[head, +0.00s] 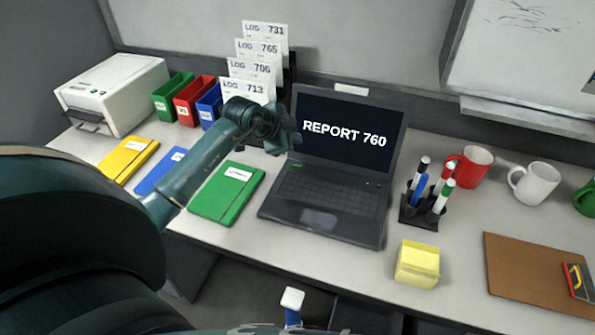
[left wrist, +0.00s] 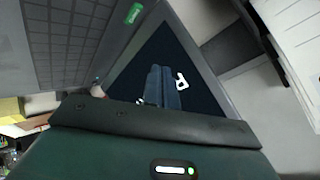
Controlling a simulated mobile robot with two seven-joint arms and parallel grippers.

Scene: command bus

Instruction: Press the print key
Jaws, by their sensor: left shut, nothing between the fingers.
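The open laptop (head: 325,195) stands on the desk with its dark screen showing "REPORT 760". A green key (head: 297,168) sits at the upper left of its keyboard; I take it for the print key, though its label is too small to read. The green key also shows near the top of the left wrist view (left wrist: 133,13). My left gripper (head: 288,140) is beside the screen's left edge, above and behind the green key. Its fingers (left wrist: 162,87) are shut and empty, seen against the dark screen in the left wrist view. My right gripper is not in view.
A green notebook (head: 227,192) lies left of the laptop. Log cards (head: 248,90) and colored bins (head: 190,103) stand behind my left arm, with a printer (head: 125,85) farther left. A pen holder (head: 419,217), a yellow note block (head: 417,264) and mugs (head: 470,166) stand right.

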